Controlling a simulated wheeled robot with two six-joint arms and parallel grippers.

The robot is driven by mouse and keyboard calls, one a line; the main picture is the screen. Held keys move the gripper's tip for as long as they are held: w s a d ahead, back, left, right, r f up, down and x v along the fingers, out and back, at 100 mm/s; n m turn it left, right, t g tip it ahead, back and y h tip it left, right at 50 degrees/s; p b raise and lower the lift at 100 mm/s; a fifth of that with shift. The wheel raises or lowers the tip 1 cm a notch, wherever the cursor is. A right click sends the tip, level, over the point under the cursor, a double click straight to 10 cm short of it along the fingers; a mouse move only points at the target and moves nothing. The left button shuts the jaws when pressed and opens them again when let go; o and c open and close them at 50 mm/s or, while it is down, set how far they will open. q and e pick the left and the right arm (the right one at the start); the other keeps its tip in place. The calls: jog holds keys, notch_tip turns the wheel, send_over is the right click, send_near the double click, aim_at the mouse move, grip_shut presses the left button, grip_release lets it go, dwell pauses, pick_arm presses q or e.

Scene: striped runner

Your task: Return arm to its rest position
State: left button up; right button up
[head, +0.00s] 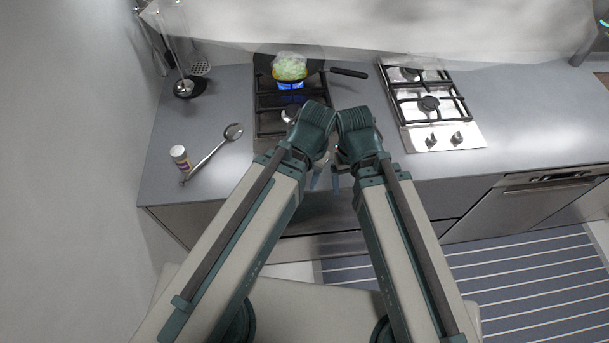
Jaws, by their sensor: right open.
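My two arms reach forward from the bottom of the head view, and their wrists come close together in front of the counter edge. My right gripper (326,180) shows in small part between the two arms, with its fingers low by the counter's front. It is open, and I see nothing between its fingers. My left gripper is hidden behind its own arm and wrist.
A pan (316,69) with green food stands on the left hob (268,124), over a blue flame. A second hob (431,128) is empty. The counter right of it is clear.

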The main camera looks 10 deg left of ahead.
notch_tip(320, 180, down, 5)
jog(key=b, duration=0.4)
jog(key=shift+r+b, duration=0.15)
jog(key=shift+b, duration=0.2)
